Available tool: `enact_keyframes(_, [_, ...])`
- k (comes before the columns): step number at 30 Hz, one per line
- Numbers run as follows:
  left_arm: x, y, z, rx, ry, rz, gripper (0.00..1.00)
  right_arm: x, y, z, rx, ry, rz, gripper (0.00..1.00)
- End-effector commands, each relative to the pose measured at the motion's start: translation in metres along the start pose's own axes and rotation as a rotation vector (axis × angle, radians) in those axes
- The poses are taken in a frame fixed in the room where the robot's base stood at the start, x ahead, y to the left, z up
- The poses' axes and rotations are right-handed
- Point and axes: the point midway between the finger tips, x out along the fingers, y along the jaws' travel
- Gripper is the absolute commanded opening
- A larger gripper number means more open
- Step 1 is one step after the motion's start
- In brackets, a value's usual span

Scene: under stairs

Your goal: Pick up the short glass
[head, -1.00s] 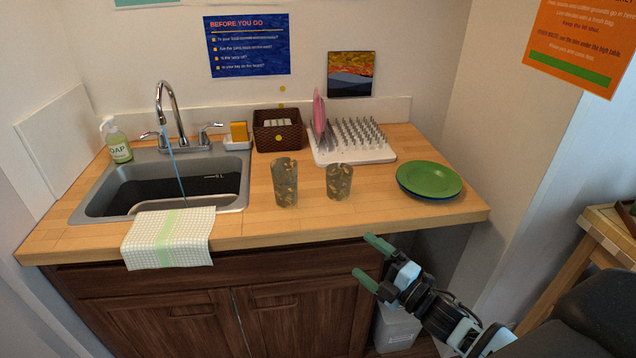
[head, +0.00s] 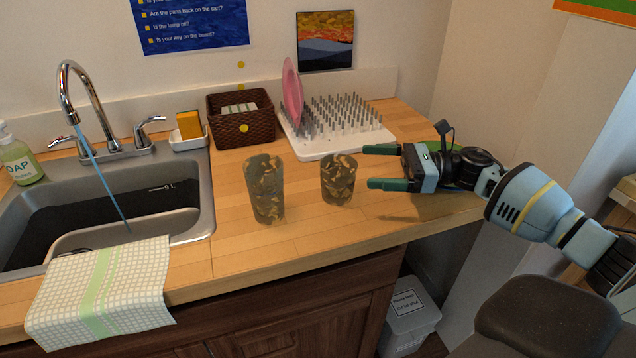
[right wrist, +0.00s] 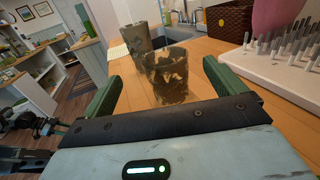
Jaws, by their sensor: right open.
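The short glass (head: 338,179) is patterned in brown and tan and stands upright on the wooden counter, right of a taller glass (head: 265,188) with the same pattern. My right gripper (head: 366,167) is open and level, just right of the short glass, with its green fingers pointing left at it. In the right wrist view the short glass (right wrist: 168,76) stands ahead, centred between the two fingers (right wrist: 158,92), with nothing gripped. The taller glass (right wrist: 138,40) stands behind it and to the left there. My left gripper is not in view.
A white drying rack (head: 335,130) with a pink plate (head: 292,92) stands behind the glasses. A brown basket (head: 242,119) is at the wall. The sink (head: 110,205), with running water and a draped cloth (head: 103,290), is on the left. The counter (head: 300,225) in front of the glasses is clear.

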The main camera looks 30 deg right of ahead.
Motion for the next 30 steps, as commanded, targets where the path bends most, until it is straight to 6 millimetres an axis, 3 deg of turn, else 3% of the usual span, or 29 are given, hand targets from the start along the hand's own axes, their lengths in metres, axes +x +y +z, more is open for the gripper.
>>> enact_keyframes(2, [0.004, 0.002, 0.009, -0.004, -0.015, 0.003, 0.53, -0.001, 0.000, -0.013, 0.007, 0.008, 0.000, 0.95])
enact_keyframes(11, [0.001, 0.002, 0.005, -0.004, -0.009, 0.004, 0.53, 0.004, 0.000, -0.011, 0.005, 0.005, 0.001, 0.95])
enact_keyframes(17, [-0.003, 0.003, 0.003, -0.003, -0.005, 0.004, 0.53, 0.024, 0.000, -0.010, 0.006, 0.004, 0.001, 0.95])
enact_keyframes(23, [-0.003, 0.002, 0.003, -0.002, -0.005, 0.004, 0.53, 0.029, 0.000, -0.011, 0.007, 0.006, 0.000, 0.95])
enact_keyframes(30, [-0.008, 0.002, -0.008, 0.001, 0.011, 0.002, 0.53, 0.062, -0.001, -0.009, 0.006, 0.002, 0.000, 0.95])
